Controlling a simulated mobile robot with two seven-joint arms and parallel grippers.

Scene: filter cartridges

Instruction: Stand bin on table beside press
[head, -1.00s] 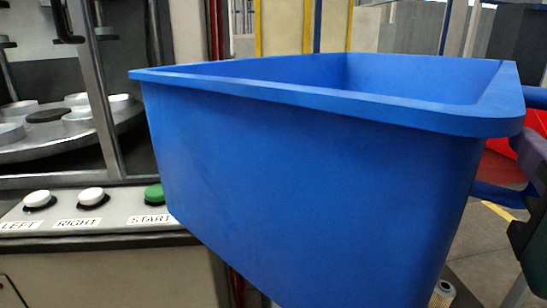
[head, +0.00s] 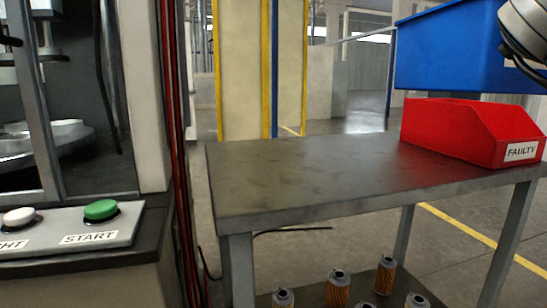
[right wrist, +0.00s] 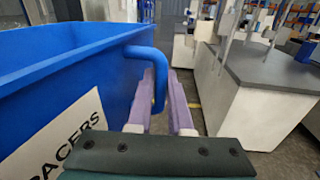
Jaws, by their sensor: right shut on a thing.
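The large blue bin (head: 450,50) is at the upper right of the head view, cut off by the frame edge. Its underside appears above the table (head: 290,175), near the red FAULTY bin. In the right wrist view the bin (right wrist: 60,85) fills the left side, with a label ending in "ACERS". My right gripper (right wrist: 163,85) has its purple fingers shut on the bin's side handle (right wrist: 160,80). The press (head: 90,180) stands at the left of the table, with a green START button. My left gripper is not in view.
A red FAULTY bin (head: 465,130) stands on the table's right part. The left and middle of the tabletop are bare. Several orange filter cartridges (head: 338,288) stand on the lower shelf. Red cables (head: 175,150) run down the press's side. A grey-topped counter (right wrist: 265,75) shows in the wrist view.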

